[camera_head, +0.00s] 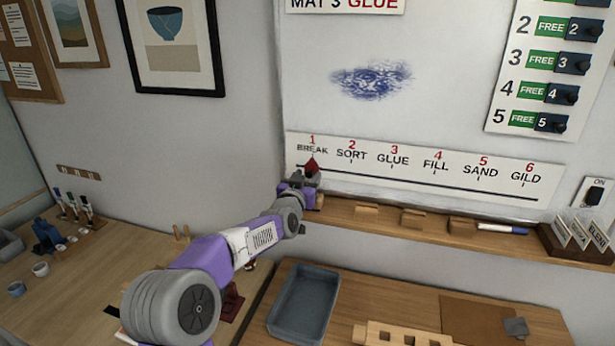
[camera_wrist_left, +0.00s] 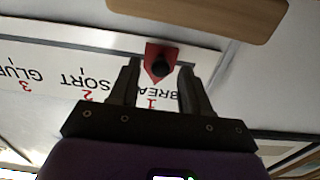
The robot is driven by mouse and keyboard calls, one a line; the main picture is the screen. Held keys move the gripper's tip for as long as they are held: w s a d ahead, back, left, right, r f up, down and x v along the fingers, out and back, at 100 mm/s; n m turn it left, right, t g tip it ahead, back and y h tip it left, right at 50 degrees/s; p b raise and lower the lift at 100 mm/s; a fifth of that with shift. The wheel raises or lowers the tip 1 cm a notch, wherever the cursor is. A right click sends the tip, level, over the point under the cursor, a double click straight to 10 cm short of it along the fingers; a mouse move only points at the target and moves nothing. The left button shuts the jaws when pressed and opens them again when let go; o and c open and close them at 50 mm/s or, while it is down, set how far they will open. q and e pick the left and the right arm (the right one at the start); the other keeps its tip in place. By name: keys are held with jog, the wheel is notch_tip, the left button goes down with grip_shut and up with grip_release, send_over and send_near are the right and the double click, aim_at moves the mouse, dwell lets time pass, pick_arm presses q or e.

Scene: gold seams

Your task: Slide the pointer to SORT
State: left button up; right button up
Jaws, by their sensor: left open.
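The red pointer (camera_head: 312,166) is at the 1 BREAK mark, at the left end of the slide line on the white step strip (camera_head: 440,186). SORT (camera_head: 351,154) is the label just right of BREAK. My left gripper (camera_head: 305,178) is at the pointer, hiding its lower part in the head view. In the left wrist view, the red pointer (camera_wrist_left: 161,62) with its dark round knob lies between the two fingers of my open left gripper (camera_wrist_left: 158,80). I cannot tell whether a finger touches the knob. My right gripper is not in view.
A wooden ledge (camera_head: 385,224) runs below the strip, with wooden blocks (camera_head: 413,217) and a blue marker (camera_head: 502,229) on it. A grey tray (camera_head: 304,303) stands on the bench below. The strip's face right of the pointer is clear.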

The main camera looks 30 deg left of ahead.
pick_arm(q)
jog(key=shift+w+a, duration=0.1)
jog(key=shift+w, duration=0.35)
grip_shut()
